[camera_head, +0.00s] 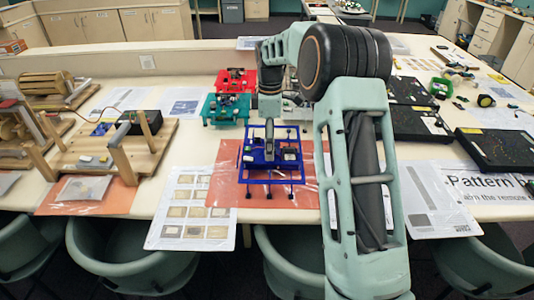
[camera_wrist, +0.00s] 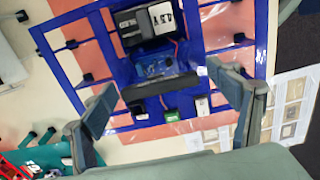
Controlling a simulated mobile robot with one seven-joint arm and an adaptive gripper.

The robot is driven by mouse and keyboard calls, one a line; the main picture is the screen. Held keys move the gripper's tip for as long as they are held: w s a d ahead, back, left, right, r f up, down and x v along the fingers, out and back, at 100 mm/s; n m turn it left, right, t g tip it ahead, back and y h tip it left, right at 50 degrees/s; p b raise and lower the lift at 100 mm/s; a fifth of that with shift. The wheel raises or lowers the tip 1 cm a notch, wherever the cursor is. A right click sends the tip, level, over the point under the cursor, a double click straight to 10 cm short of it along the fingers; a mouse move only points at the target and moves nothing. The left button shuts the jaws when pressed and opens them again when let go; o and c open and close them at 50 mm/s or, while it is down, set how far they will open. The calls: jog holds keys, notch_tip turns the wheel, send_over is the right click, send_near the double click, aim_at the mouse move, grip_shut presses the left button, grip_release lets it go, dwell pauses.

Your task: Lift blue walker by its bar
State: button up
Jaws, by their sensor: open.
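The blue walker (camera_head: 272,181) stands on an orange mat at the middle front of the table, its thin legs spread. In the wrist view its blue frame (camera_wrist: 122,68) carries a black box, a blue circuit board and small modules. A dark bar (camera_wrist: 152,88) crosses above its body. My gripper (camera_head: 270,105) is above the walker, pointing down, and partly hidden by its own wrist in the head view. In the wrist view my gripper (camera_wrist: 166,99) is open, with one finger toward each end of the bar. Neither finger visibly touches it; the height gap is unclear.
A teal walker (camera_head: 222,108) and a red walker (camera_head: 236,80) stand behind. A wooden machine (camera_head: 110,150) is on the left. Black panels (camera_head: 495,148) lie on the right. Chairs line the front edge. A printed sheet (camera_head: 190,208) lies left of the mat.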

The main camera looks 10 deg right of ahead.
jog(key=shift+c, duration=0.4)
jog(key=c, duration=1.3)
jog(key=shift+c, duration=0.2)
jog(key=shift+r, duration=0.15)
